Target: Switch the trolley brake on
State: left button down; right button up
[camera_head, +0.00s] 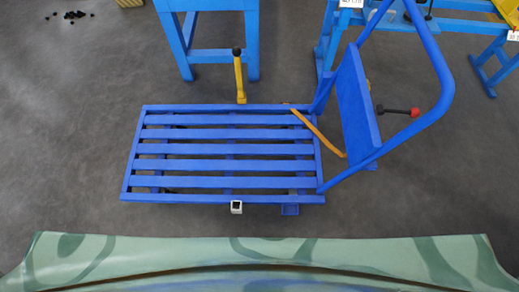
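The blue trolley (220,150) stands in the middle of the view, with a slatted deck and a curved push handle (441,70) on its right. A yellow lever (240,80) with a black knob stands upright at the deck's far edge. A black bar with a red end (414,112) sticks out by the blue upright panel (356,105). A small white block with a black top (236,208) is at the near edge. I cannot tell for certain which part is the brake or its state. Neither of my grippers is in view.
A blue stand (210,56) is close behind the trolley. Another blue frame (488,62) is at the upper right. Small dark pieces (72,15) lie at the far left. The grey floor left of the trolley is clear.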

aim_at(414, 112)
jog(key=k+l+z, duration=0.15)
jog(key=z, duration=0.2)
jog(key=k+l+z, duration=0.1)
jog(key=l+z, duration=0.2)
jog(key=k+l+z, duration=0.1)
jog(key=z, duration=0.25)
jog(key=i+l, duration=0.05)
jog(key=l, duration=0.05)
